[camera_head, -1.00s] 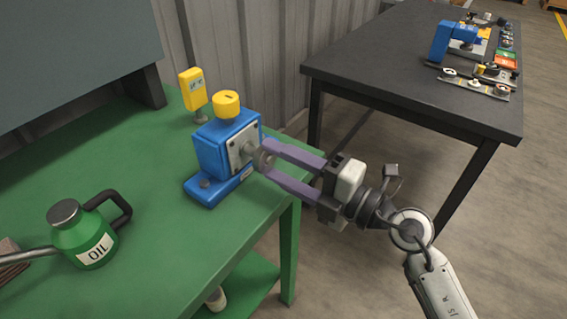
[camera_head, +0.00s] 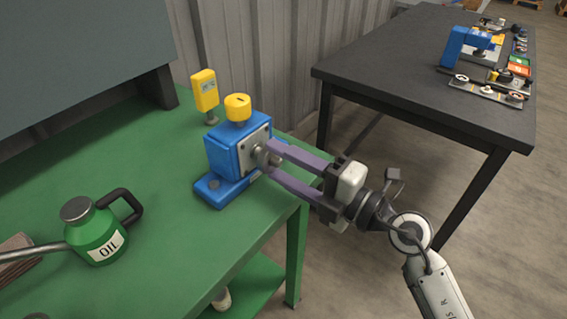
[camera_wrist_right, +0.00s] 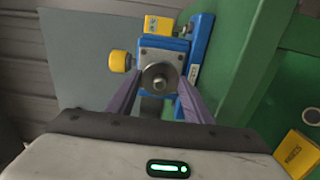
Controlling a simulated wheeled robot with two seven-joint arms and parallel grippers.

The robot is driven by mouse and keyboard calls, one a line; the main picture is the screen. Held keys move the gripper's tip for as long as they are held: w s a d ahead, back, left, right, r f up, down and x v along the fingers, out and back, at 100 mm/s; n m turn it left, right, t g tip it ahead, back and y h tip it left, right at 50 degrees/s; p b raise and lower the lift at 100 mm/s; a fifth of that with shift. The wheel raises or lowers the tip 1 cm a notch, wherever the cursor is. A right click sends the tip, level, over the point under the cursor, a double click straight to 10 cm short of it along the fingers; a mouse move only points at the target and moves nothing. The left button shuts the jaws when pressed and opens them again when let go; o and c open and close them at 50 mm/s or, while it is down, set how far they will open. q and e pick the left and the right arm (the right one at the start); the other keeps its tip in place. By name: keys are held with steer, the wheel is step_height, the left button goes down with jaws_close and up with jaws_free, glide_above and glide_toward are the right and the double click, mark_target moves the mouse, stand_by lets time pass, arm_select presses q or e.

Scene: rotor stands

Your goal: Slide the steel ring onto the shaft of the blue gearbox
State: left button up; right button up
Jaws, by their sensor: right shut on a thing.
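The blue gearbox (camera_head: 228,153) stands on the green bench, with a yellow cap on top and a grey plate on the side facing my right gripper. It also shows in the right wrist view (camera_wrist_right: 182,47). My right gripper (camera_head: 271,163) has purple fingers shut on the steel ring (camera_wrist_right: 150,72), close in front of the plate. In the right wrist view the shaft (camera_wrist_right: 159,84) end shows in the ring's hole, so the ring appears to be around the shaft. How far along it sits is hard to tell. My left gripper is not in view.
A green oil can (camera_head: 96,236) stands at the left of the green bench (camera_head: 165,265). A yellow device (camera_head: 205,92) stands behind the gearbox. A dark table (camera_head: 400,75) with another blue machine (camera_head: 462,46) and small parts stands at the back right.

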steer(key=shift+w+a+r, duration=0.1)
steer(key=shift+a, duration=0.1)
steer(key=shift+p+x, duration=0.45)
steer(key=shift+x, duration=0.35)
steer(key=o, duration=1.5)
steer(key=shift+p+v, duration=0.65)
steer(key=shift+v, duration=3.85)
